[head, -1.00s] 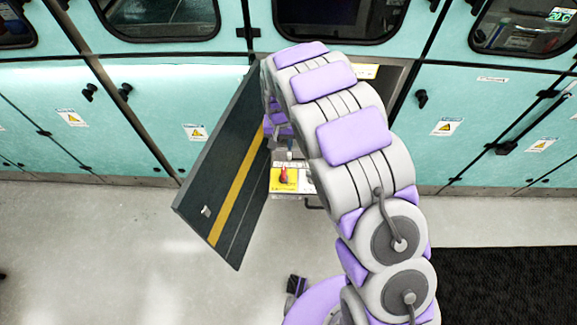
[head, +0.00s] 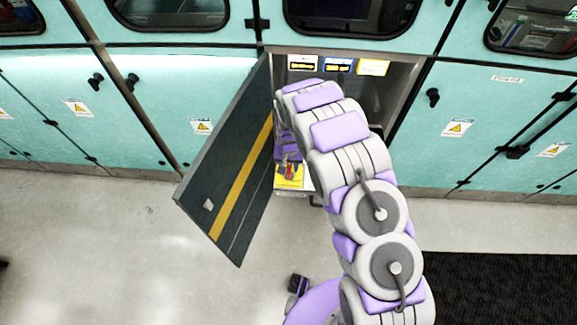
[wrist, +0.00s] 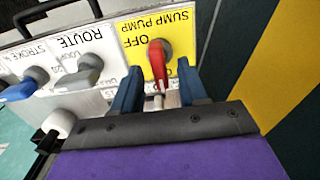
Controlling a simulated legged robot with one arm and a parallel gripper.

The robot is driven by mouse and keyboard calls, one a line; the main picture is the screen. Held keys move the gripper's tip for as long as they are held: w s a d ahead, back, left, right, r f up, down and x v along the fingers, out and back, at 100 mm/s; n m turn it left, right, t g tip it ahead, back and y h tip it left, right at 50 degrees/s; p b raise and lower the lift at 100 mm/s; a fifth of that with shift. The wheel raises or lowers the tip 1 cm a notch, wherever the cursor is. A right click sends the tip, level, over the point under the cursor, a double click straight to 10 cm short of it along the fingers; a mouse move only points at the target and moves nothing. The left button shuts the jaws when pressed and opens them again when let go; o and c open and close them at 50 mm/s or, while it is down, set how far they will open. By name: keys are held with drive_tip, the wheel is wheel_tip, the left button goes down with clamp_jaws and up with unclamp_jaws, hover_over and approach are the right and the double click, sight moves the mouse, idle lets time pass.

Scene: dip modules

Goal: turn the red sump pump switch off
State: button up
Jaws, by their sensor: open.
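The red sump pump switch (wrist: 158,60) sits on a yellow plate (wrist: 135,24) marked SUMP PUMP and OFF, upside down in the wrist view. Its red lever points down the picture, between my fingers, with a pale tip below. My gripper (wrist: 159,92) is open, one blue finger on each side of the lever, with visible gaps; I cannot tell if either touches. In the head view the yellow plate (head: 288,184) shows low in the open cabinet, and my arm and gripper partly cover the switch.
A grey ROUTE switch (wrist: 88,68) and a blue-handled switch (wrist: 22,88) stand left of it in the wrist view. The open dark cabinet door (head: 228,165) with a yellow stripe is close on the left in the head view. The floor (head: 90,235) is clear.

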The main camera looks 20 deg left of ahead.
drive_tip(key=shift+f, duration=0.35)
clamp_jaws()
